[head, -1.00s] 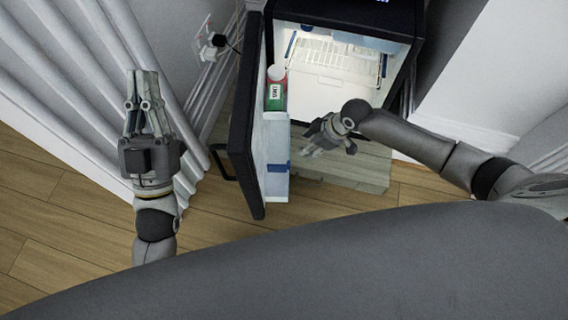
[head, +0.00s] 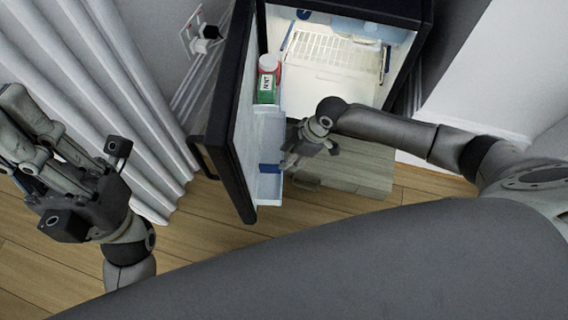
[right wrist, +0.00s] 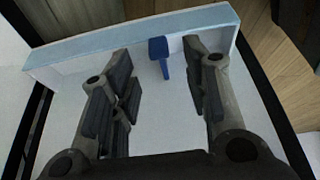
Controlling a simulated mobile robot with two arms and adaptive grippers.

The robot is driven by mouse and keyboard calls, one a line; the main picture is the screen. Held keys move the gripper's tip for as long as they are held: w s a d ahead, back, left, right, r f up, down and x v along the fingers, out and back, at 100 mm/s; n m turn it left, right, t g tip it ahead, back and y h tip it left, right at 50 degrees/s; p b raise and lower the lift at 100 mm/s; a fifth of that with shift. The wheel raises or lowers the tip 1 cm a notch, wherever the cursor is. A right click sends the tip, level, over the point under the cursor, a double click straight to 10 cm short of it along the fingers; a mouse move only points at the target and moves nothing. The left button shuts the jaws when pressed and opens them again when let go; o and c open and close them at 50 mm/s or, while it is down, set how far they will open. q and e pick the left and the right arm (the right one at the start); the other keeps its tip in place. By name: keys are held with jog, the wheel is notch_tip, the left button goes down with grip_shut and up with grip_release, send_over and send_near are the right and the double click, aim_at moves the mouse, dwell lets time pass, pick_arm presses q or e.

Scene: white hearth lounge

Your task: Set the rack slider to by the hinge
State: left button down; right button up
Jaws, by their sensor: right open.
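The open fridge door (head: 228,120) carries a pale rack (head: 268,130) on its inner side. A blue slider (head: 269,168) sits on the rack, toward the door's free edge and away from the hinge side. My right gripper (head: 291,158) is open beside the rack, close to the slider. In the right wrist view, the blue slider (right wrist: 159,56) shows between the open fingers (right wrist: 165,90), on the rack (right wrist: 120,48); I cannot tell if they touch it. My left gripper (head: 18,135) is at the far left, away from the fridge, its opening unclear.
The lit fridge interior (head: 325,60) holds a wire shelf. White curtain folds (head: 110,90) and a wall socket (head: 195,38) are left of the door. Wooden floor (head: 200,215) lies below.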

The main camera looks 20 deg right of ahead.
aim_at(272, 168)
jog(key=b+x, duration=0.1)
jog(key=x, duration=0.4)
jog(key=shift+w+f+b, duration=0.1)
jog(key=shift+b, duration=0.3)
grip_shut()
